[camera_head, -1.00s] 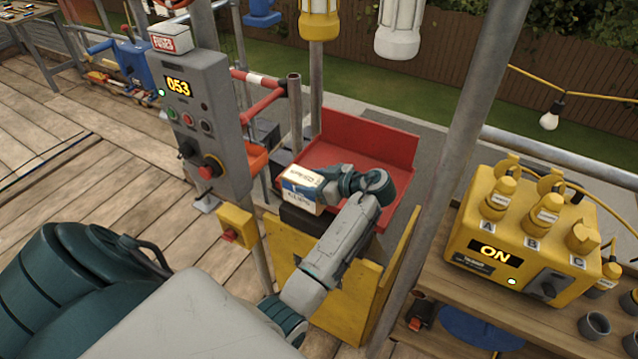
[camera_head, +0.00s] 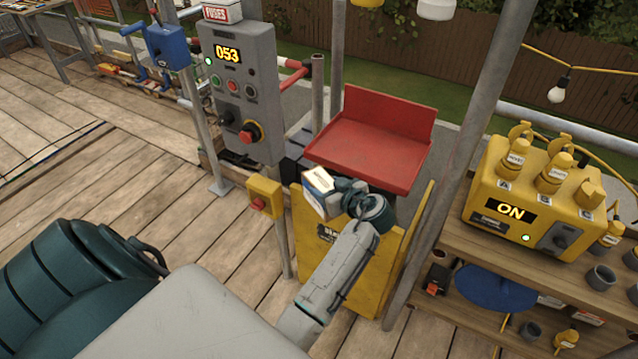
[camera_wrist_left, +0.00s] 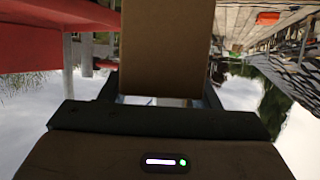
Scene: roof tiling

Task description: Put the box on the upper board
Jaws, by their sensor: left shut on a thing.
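A small white and blue box (camera_head: 317,191) is held tilted in my left gripper (camera_head: 332,193), above the front of the yellow panelled stand. The gripper is shut on it. In the left wrist view the box (camera_wrist_left: 167,45) shows as a brown face between the dark fingers (camera_wrist_left: 160,93). The upper board (camera_head: 492,254) of the wooden shelf unit at the right carries a yellow power unit; the box is well to the left of it. My right gripper is not in view.
A red tray (camera_head: 370,150) lies just behind the box, atop the yellow stand (camera_head: 365,275). A grey control post (camera_head: 240,100) stands to the left. A slanting grey pole (camera_head: 455,160) rises between the box and the shelf unit. The lower board holds a blue round thing (camera_head: 495,288).

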